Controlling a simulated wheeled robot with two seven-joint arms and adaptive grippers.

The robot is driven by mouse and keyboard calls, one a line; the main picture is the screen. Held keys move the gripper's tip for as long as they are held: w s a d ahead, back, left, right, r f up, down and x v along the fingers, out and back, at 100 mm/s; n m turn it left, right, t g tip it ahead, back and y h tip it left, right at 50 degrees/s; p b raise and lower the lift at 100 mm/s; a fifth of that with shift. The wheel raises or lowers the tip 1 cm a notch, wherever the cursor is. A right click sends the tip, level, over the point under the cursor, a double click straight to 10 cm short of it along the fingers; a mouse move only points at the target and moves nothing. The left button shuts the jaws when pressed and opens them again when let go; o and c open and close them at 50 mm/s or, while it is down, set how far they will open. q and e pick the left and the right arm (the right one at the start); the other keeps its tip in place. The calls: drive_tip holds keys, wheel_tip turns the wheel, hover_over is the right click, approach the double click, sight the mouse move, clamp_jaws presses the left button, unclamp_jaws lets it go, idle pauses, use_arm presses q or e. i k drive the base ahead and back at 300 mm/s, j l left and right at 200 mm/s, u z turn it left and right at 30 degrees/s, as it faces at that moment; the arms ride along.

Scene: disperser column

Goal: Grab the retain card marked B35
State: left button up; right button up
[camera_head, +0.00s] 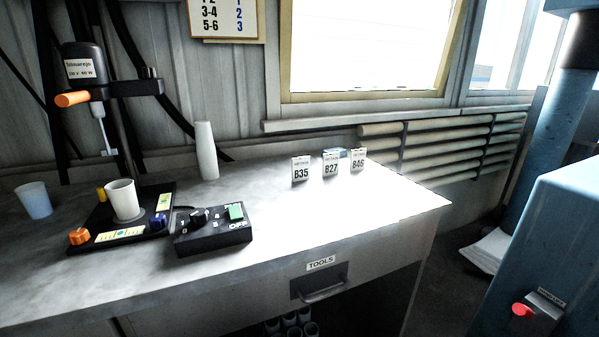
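The retain card marked B35 (300,169) is a small white upright card on the bench, at the left end of a row of cards. The card marked B27 (331,165) stands to its right, and the card marked B46 (358,160) stands at the right end. The three cards are apart from each other. Neither of my grippers shows in the head view.
The grey bench (330,215) is clear in front of the cards. A black control box (213,236), a white cylinder (207,150) and a disperser stand with a white cup (124,200) are to the left. A blue machine (545,240) stands at right.

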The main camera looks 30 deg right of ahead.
sight(301, 166)
drive_tip(key=k+l+z, duration=0.3)
drive_tip(key=z, duration=0.2)
drive_tip(key=k+l+z, duration=0.5)
drive_tip(key=i, duration=0.05)
